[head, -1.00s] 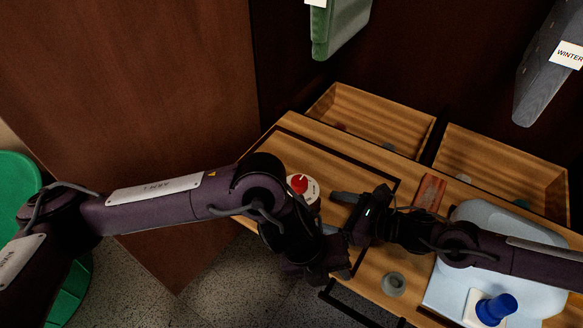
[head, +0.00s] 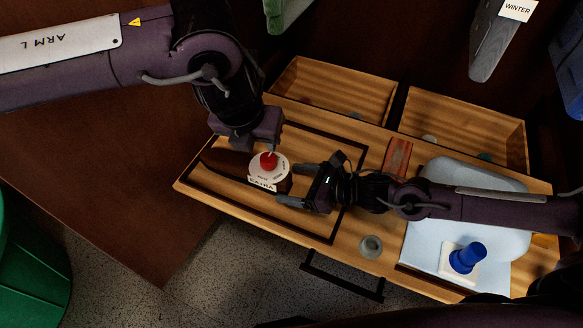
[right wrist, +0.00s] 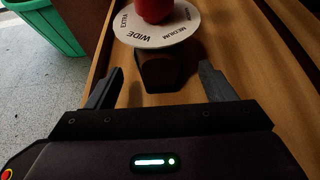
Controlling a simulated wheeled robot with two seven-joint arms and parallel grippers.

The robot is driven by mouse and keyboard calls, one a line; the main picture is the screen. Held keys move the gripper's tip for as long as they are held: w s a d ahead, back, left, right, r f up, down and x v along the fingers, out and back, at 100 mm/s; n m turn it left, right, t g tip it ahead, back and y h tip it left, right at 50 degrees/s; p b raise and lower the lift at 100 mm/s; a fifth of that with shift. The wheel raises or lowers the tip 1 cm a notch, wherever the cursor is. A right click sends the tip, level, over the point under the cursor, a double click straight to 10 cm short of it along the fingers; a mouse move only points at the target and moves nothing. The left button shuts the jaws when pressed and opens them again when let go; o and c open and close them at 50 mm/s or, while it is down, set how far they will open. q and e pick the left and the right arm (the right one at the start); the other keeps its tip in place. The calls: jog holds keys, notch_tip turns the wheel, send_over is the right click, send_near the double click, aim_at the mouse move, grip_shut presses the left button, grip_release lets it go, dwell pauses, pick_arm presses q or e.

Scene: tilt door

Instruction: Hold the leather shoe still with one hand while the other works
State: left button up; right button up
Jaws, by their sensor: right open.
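The dark brown leather shoe (head: 225,162) lies on the wooden bench top (head: 225,197), inside a dark rectangular outline. A round white dial with a red knob (head: 268,162) shows on or over its right end. My right gripper (head: 297,185) is open at that end. In the right wrist view the shoe's dark end (right wrist: 162,72) sits between the spread fingers, with gaps at both sides. The white dial with words such as WIDE (right wrist: 150,30) is above it. My left gripper (head: 262,142) points down close behind the dial; its fingers are mostly hidden.
Two open wooden trays (head: 335,92) stand at the back. A reddish-brown block (head: 397,157), a grey ring (head: 371,246) and a blue knob on a white base (head: 467,258) are to the right. A green bin (head: 30,265) stands at the left. A grey hanging piece marked WINTER (head: 490,45) is above.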

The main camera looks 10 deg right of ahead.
jog(key=shift+x, duration=2.65)
jog(key=c, duration=1.3)
